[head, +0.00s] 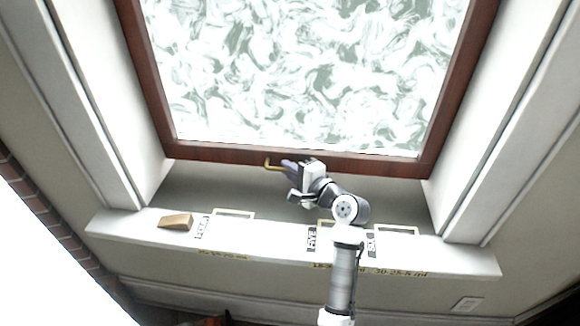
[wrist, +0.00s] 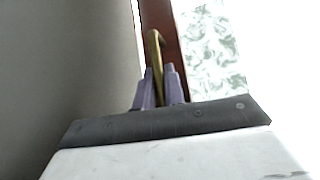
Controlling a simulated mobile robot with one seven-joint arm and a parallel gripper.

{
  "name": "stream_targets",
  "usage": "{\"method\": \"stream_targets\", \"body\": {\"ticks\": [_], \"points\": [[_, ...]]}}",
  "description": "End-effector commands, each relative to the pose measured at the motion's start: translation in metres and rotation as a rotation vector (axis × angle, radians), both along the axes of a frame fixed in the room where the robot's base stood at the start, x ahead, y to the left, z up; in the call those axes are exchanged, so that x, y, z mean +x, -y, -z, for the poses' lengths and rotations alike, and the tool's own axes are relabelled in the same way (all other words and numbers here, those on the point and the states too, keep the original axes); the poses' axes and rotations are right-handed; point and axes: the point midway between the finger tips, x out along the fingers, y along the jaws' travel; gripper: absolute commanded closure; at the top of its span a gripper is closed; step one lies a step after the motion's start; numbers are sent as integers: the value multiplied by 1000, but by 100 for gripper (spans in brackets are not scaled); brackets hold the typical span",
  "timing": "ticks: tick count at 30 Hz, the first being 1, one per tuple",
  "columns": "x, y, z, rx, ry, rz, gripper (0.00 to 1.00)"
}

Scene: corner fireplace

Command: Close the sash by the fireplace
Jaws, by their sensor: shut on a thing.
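The sash is a dark reddish-brown frame (head: 225,154) around pale patterned glass (head: 300,70), filling the upper middle of the head view. A grey band (head: 190,185) shows between its bottom rail and the white sill. A brass handle (head: 271,163) sits on the bottom rail, left of its middle. My gripper (head: 286,167) is at this handle, with its purple fingers shut on it. In the wrist view the brass handle (wrist: 155,50) stands up between the two fingers of my gripper (wrist: 160,86), with the brown rail (wrist: 163,20) behind.
A wooden wedge (head: 176,221) lies on the left of the white sill (head: 125,222). Yellow-outlined rectangles with lettering mark the sill, partly behind my arm. White jambs (head: 105,120) stand at both sides of the opening.

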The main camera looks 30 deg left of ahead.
Motion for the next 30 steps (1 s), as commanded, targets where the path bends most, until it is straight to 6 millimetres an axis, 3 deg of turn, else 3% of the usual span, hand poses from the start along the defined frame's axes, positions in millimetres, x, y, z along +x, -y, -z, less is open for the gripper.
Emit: {"method": "stream_targets", "body": {"ticks": [6,7,12,23,30], "points": [[-1,0,3,-5,-5,-4,100],[-1,0,3,-4,-5,-3,87],[-1,0,1,-3,-3,-2,67],[-2,7,-1,0,0,1,67],[-15,49,-6,0,-1,4,67]]}}
